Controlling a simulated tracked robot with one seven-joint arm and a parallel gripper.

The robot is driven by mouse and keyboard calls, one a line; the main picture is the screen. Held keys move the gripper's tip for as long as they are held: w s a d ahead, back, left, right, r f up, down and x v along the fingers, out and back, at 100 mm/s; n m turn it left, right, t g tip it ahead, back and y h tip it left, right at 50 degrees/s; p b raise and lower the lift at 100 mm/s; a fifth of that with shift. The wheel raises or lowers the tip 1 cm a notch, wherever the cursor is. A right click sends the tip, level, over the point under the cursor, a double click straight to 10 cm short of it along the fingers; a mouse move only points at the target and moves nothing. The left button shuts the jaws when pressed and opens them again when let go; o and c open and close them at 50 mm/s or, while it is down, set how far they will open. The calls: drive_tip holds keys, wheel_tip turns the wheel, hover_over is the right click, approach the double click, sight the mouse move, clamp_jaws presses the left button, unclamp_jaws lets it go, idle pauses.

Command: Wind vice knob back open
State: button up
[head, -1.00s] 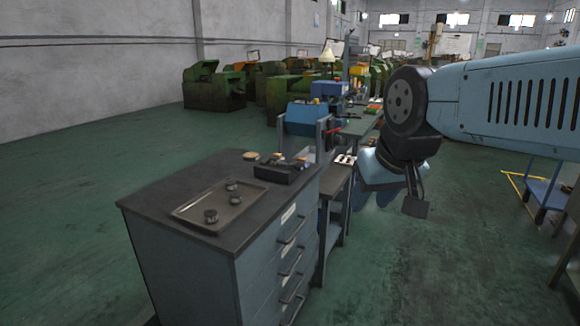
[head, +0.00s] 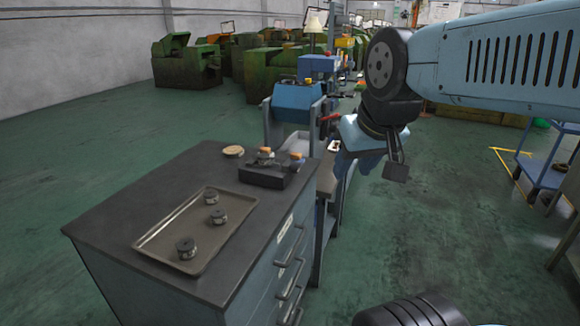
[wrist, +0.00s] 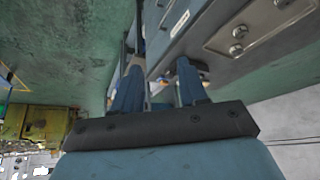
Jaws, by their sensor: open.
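A small dark block-shaped fixture (head: 266,174) with orange-brown parts on top lies at the far right of the cabinet top. It may be the vice, but its knob is too small to make out. My gripper's two blue fingers (wrist: 160,88) are apart with nothing between them in the wrist view. In the head view my gripper (head: 352,165) hangs right of the cabinet, clear of the fixture and partly hidden by my wrist.
A grey cabinet (head: 130,205) carries a shallow tray (head: 160,226) with three small round metal parts, and a round disc (head: 233,151). Blue bench machines (head: 296,100) stand behind it. A blue trolley (head: 540,170) is at right. Green floor (head: 60,165) is clear at left.

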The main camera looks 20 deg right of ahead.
drive_tip(key=shift+o, duration=0.2)
drive_tip(key=shift+w+d, duration=0.1)
drive_tip(key=shift+d, duration=0.05)
drive_tip(key=o, duration=0.3)
drive_tip(key=shift+w+f, duration=0.2)
drive_tip(key=shift+o, duration=0.9)
drive_tip(key=w+a+f+m+g+y, duration=0.2)
drive_tip(key=w+f+m+g+y, duration=0.1)
drive_tip(key=w+f+m, duration=0.3)
drive_tip(key=shift+w+f+g+y, duration=0.4)
drive_tip(key=shift+w+f+g, duration=0.1)
drive_tip(key=shift+w+g, duration=0.25)
drive_tip(key=m+t+y, duration=1)
drive_tip(key=m+y, duration=0.1)
drive_tip(key=m, duration=0.8)
approach(295, 167)
drive_tip(key=w+a, duration=0.4)
drive_tip(key=w+a+f, duration=0.1)
drive_tip(key=w, duration=0.1)
drive_tip(key=shift+w+a, duration=0.25)
drive_tip(key=shift+a, duration=0.15)
drive_tip(key=c, duration=1.1)
